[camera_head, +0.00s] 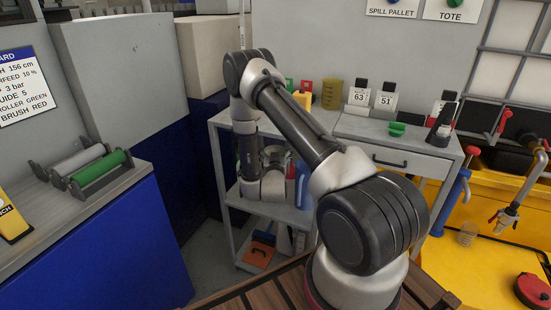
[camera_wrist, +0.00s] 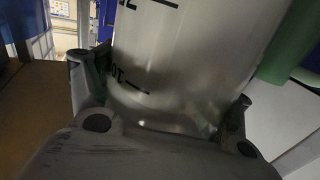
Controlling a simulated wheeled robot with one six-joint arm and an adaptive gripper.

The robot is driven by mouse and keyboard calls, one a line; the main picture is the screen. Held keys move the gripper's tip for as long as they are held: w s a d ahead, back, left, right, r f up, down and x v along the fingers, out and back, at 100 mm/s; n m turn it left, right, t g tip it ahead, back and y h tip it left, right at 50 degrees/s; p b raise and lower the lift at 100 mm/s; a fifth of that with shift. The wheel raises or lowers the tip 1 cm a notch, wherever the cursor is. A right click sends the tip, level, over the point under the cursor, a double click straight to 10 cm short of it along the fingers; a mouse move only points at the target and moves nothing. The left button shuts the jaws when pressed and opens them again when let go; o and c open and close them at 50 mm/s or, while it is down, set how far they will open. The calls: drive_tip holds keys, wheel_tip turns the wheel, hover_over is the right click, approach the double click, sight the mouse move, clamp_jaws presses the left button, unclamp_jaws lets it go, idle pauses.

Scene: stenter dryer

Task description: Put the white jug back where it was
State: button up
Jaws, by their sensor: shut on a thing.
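The white jug (camera_wrist: 185,50), pale and see-through with black scale marks, fills the middle of the wrist view. My gripper (camera_wrist: 165,110) is shut on it, with one finger at its left side and one at its right. The jug's top is outside the wrist view. In the head view, my arm reaches down beside the grey shelf cart, and the wrist hides most of the gripper end. I cannot make out the jug there.
A grey cart (camera_head: 420,157) carries number cards (camera_head: 359,97), an amber beaker (camera_head: 332,94) and a green clip (camera_head: 397,129) on top. Blue bottles (camera_head: 302,182) stand on its middle shelf (camera_head: 285,212). In the wrist view, a green object (camera_wrist: 285,45) is close at the right.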

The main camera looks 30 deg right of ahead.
drive_tip(key=shift+w+d, duration=0.35)
drive_tip(key=shift+w, duration=0.25)
wheel_tip(320, 180, down, 3)
drive_tip(key=shift+f, duration=0.2)
drive_tip(key=o, duration=2)
drive_tip(key=shift+a+f, duration=0.1)
drive_tip(key=shift+f, duration=0.05)
drive_tip(key=v, duration=1.2)
drive_tip(key=shift+s, duration=0.1)
